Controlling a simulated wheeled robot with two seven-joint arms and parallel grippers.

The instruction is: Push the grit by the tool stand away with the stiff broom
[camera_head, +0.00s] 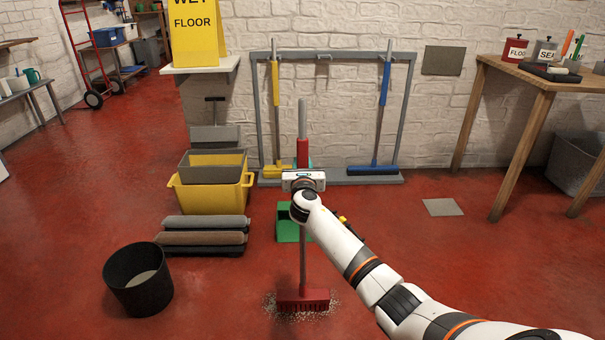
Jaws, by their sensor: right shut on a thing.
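My right gripper (304,181) is shut on the stiff broom (303,300), which has a red head and a grey handle with a red section above my wrist. The broom stands upright with its head down on the red floor. The pale grit (333,304) lies scattered on the floor around both ends and the front of the broom head. The tool stand (404,118) is a grey frame against the back wall, behind the broom, with a yellow-handled tool and a blue-handled tool on it. My arm hides the fingertips. My left gripper is not in view.
A green dustpan-like object (285,229) is on the floor behind the broom. A black bucket (138,280), stacked mats (203,238) and a yellow bucket (211,199) stand to the left. A wooden table (545,80) is at right. Open floor lies left and right.

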